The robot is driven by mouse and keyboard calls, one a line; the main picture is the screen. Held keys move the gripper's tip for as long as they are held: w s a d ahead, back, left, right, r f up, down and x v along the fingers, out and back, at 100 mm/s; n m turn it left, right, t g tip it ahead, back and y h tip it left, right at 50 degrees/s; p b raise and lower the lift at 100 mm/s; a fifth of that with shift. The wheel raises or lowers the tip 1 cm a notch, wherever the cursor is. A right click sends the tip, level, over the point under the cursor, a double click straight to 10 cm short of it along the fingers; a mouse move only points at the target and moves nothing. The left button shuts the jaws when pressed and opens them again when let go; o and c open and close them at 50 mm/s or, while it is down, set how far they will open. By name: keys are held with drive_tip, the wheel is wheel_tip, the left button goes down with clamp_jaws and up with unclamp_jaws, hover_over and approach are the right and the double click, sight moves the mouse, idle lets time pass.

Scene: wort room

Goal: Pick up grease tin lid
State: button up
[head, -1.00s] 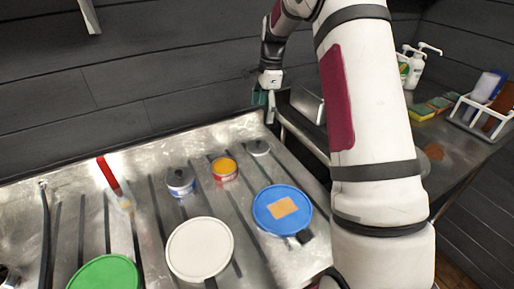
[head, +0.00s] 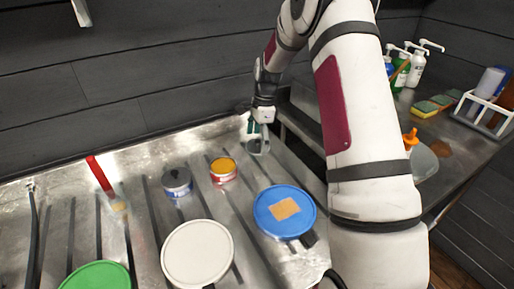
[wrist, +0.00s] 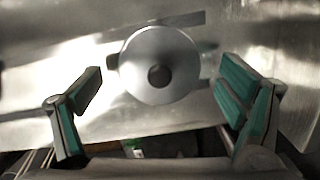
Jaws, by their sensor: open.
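The grease tin lid, a round grey metal disc with a dark central knob, lies flat on the metal counter. It fills the upper middle of the wrist view (wrist: 181,72) and is partly covered by my fingers in the head view (head: 259,149). My gripper (head: 257,139) is over the lid, open and empty. In the wrist view its green-padded fingers (wrist: 164,88) stand wide apart, left and right of the lid, with gaps on both sides. An open tin with orange contents (head: 223,171) stands left of the lid in the head view.
A grey-topped tin (head: 177,183) stands further left. A blue lid with an orange patch (head: 266,222), a white round lid (head: 197,252) and a green one (head: 97,276) lie nearer. A red-handled brush (head: 101,175) is at left. A dark wall rises behind.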

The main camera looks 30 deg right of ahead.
drive_tip(key=c, duration=1.6)
drive_tip(key=shift+s, duration=0.1)
drive_tip(key=shift+c, duration=1.1)
drive_tip(key=shift+f, duration=0.15)
drive_tip(key=shift+c, duration=0.2)
